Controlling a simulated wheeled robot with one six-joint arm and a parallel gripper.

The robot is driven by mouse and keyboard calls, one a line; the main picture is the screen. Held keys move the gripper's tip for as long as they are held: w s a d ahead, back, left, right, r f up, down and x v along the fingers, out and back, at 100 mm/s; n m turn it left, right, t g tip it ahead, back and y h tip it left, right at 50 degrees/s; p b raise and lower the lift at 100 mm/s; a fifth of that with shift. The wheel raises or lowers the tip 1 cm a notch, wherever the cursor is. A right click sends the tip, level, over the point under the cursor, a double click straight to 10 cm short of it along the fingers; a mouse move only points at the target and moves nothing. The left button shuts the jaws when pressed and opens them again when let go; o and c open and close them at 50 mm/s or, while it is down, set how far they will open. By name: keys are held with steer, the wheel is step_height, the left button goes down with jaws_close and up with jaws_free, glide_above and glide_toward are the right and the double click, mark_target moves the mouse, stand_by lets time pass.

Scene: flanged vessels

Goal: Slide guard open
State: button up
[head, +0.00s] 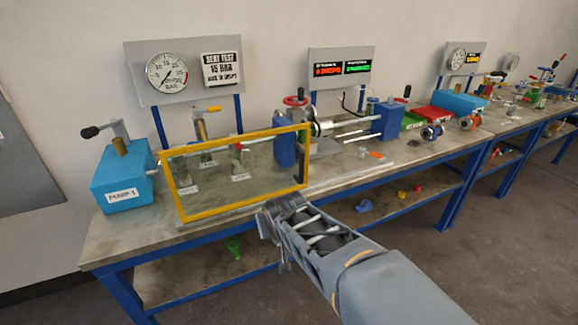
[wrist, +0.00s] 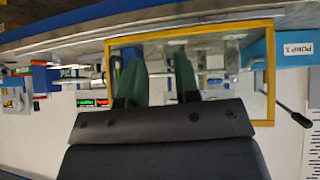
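The guard (head: 246,207) is a clear panel in a yellow frame, standing upright along the front of the bench at the left. It covers valves and small labelled fittings behind it. A dark upright piece (head: 301,168), perhaps its handle, shows at its right end. The guard also shows upside down in the wrist view (wrist: 271,75). My gripper (head: 272,216) is in front of the guard's lower edge, toward its right end. In the wrist view its two green fingers (wrist: 158,76) are apart with nothing clearly held between them. Whether they touch the guard cannot be told.
A blue pump box (head: 122,182) with a lever stands left of the guard. A blue block (head: 285,150) and a red handwheel (head: 295,100) stand at its right end. A gauge board (head: 187,72) rises behind. The floor in front is clear.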

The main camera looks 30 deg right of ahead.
steer(key=w+d+m+t+h+b, duration=0.2)
steer(key=w+d+t, duration=0.15)
steer(key=d, duration=0.45)
steer(key=t+h+b, duration=0.1)
steer(key=t+b, duration=0.2)
steer(key=t, duration=0.3)
glide_toward(302, 164)
steer(key=x, duration=1.2)
steer(key=shift+w+d+r+p, duration=0.2)
steer(key=shift+w+p, duration=0.1)
steer(key=shift+p, duration=0.1)
jaws_close()
steer(key=shift+f, duration=0.1)
